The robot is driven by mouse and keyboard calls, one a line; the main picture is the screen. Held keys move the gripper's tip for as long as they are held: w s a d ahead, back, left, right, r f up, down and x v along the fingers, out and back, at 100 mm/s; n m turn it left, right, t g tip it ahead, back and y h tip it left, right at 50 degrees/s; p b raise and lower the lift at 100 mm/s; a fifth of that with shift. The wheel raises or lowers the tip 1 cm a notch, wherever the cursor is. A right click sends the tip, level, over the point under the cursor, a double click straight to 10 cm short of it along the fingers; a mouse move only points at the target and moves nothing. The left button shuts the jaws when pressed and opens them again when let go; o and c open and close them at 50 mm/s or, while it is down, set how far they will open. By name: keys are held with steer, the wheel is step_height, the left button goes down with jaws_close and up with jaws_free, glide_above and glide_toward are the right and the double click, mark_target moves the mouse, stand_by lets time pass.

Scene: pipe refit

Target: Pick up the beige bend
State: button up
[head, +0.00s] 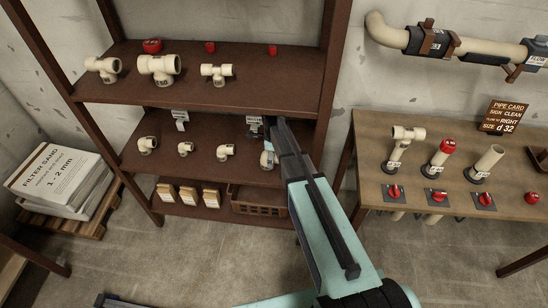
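Several small beige fittings that look like bends stand in a row on the middle shelf (132,163) of the brown rack. They are a fitting at the left (147,145), a smaller one beside it (185,149), one in the middle (225,152) and one at the right (267,159). The right one is partly covered by my arm. My gripper (272,128) is a dark shape at the arm's far end, in front of the middle shelf near the right fitting. Its fingers are not clear, and I cannot tell whether it touches anything.
Larger beige tees (159,68) and red caps (152,46) stand on the upper shelf. Small boxes (188,196) and a brown crate (258,203) sit below. A workbench (375,137) with upright pipes and red valves stands right. Filter sand bags (62,178) lie left. Floor between is clear.

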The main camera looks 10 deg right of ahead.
steer(key=shift+f, duration=1.4)
steer(key=c, duration=1.3)
steer(key=shift+c, duration=0.2)
steer(key=shift+r, duration=0.15)
